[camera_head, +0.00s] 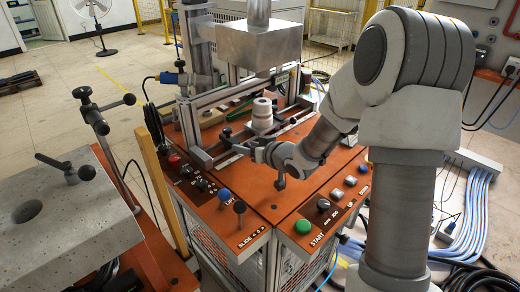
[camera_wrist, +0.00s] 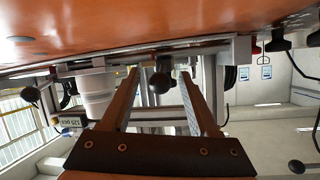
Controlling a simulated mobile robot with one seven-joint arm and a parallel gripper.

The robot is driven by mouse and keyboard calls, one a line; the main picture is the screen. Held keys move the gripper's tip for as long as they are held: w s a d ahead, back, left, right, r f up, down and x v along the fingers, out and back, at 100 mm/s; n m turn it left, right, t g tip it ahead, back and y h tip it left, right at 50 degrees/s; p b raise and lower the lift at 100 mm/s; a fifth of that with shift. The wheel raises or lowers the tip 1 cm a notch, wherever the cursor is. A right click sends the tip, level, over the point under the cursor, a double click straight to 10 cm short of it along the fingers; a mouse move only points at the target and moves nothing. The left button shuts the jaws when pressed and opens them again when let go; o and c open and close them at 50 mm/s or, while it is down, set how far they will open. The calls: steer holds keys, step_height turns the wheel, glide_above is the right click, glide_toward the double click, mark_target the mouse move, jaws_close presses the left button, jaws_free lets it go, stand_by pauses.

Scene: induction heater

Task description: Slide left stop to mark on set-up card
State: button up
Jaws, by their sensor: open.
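My gripper (camera_head: 252,147) is open, low over the front of the orange bench, beside the slide rail. In the wrist view its two brown fingers (camera_wrist: 159,73) stand apart with a dark ball knob (camera_wrist: 161,82) visible between them, touching neither. The knob appears to belong to a stop on the metal rail (camera_wrist: 150,54); which stop cannot be told. In the head view a dark knob (camera_head: 227,132) shows left of my gripper, at the rail (camera_head: 199,157). I cannot make out the set-up card or its mark for certain.
A pale stepped cylinder (camera_head: 262,113) stands behind my gripper, under the grey heater head (camera_head: 258,45). Blue (camera_head: 224,194) and black (camera_head: 239,207) ball levers and a green START button (camera_head: 303,227) are at the front. A grey block (camera_head: 65,210) is at left.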

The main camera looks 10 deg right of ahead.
steer(key=p+v, duration=0.3)
steer(key=v, duration=1.4)
steer(key=shift+p, duration=0.3)
steer(key=shift+w+r, duration=0.1)
steer(key=s+d+r+m+g+h+p, duration=0.1)
steer(key=d+r+h+p, duration=0.2)
steer(key=r, duration=0.4)
steer(key=s+d+r+m+g+h+p, duration=0.1)
steer(key=s+d+r+h, duration=0.15)
steer(key=r+h, duration=0.3)
steer(key=s+a+r+g+y, duration=0.1)
steer(key=s+a+g, duration=0.1)
steer(key=s, duration=0.6)
steer(key=s+a+r+m+g+y+p, duration=0.1)
steer(key=s+a+g, duration=0.1)
steer(key=s+a, duration=0.3)
steer(key=s, duration=0.3)
steer(key=shift+s+r+g, duration=0.25)
steer(key=shift+s+g, duration=0.05)
steer(key=shift+s, duration=0.1)
steer(key=shift+o, duration=0.5)
